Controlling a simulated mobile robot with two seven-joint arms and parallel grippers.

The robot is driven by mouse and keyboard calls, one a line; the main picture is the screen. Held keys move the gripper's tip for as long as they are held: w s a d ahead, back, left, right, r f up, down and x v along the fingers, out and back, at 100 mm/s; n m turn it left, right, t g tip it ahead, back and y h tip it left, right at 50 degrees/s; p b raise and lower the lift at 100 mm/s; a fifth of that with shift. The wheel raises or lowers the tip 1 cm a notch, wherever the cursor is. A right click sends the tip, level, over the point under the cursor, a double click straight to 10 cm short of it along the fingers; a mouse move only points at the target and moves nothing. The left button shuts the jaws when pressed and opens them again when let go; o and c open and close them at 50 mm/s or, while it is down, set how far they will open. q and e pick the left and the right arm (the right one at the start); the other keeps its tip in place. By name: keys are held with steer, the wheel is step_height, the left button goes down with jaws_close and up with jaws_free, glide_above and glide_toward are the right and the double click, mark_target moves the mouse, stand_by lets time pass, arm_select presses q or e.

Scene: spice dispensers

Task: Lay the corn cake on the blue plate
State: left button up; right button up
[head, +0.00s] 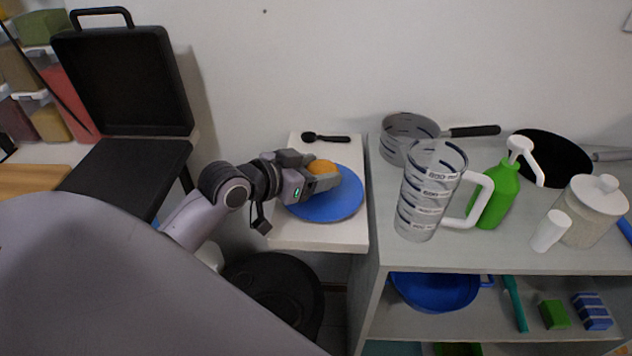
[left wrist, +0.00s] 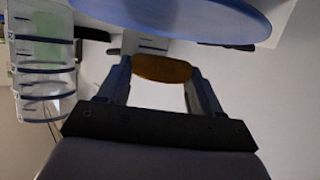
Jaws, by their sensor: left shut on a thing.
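The corn cake (head: 322,167) is a round orange piece, held between the fingers of my left gripper (head: 318,172). In the head view it appears over the upper part of the blue plate (head: 335,207). The plate lies on a small white table. In the left wrist view the corn cake (left wrist: 162,68) sits between the two fingertips of the left gripper (left wrist: 160,75), and the blue plate (left wrist: 215,18) shows at the top edge. I cannot tell whether the cake touches the plate. My right gripper is not in view.
A black spoon (head: 325,138) lies on the white table (head: 290,243) behind the plate. On the grey shelf unit at right stand a measuring cup (head: 428,190), a green pump bottle (head: 497,195) and a white-lidded jar (head: 592,212). An open black case (head: 125,85) stands at left.

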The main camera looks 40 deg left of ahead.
arm_select(q)
steer(key=shift+f, duration=1.35)
steer(key=shift+f, duration=0.15)
steer(key=o, duration=1.2)
steer(key=shift+s+r, duration=0.15)
steer(key=shift+r, duration=0.05)
steer(key=v, duration=1.1)
steer(key=shift+s+a+r, duration=0.1)
steer(key=shift+s+r, duration=0.1)
steer(key=shift+s, duration=0.1)
